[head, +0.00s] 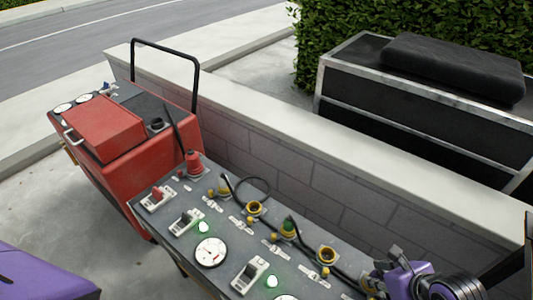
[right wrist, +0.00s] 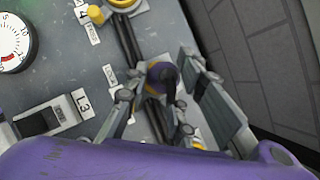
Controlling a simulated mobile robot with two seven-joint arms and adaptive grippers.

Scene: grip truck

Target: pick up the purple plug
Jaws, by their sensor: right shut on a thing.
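The purple plug (right wrist: 162,72) shows in the right wrist view as a dark rounded top with a purple and yellow rim, with a black cable near it. It stands at the grey control panel (right wrist: 75,50). My right gripper (right wrist: 158,92) is shut on it, with a finger on each side. In the head view my right gripper (head: 382,274) is at the lower right, over the right end of the panel. There it hides the plug. I cannot tell whether the plug is still seated in its socket. My left gripper is not in view.
The panel carries switches, a round gauge (head: 210,252), a red plug (head: 193,163), a green plug (head: 289,226) and yellow-rimmed sockets. Black cables run along its back. A low wall (head: 300,170) stands close behind. A red generator (head: 105,128) is at the left.

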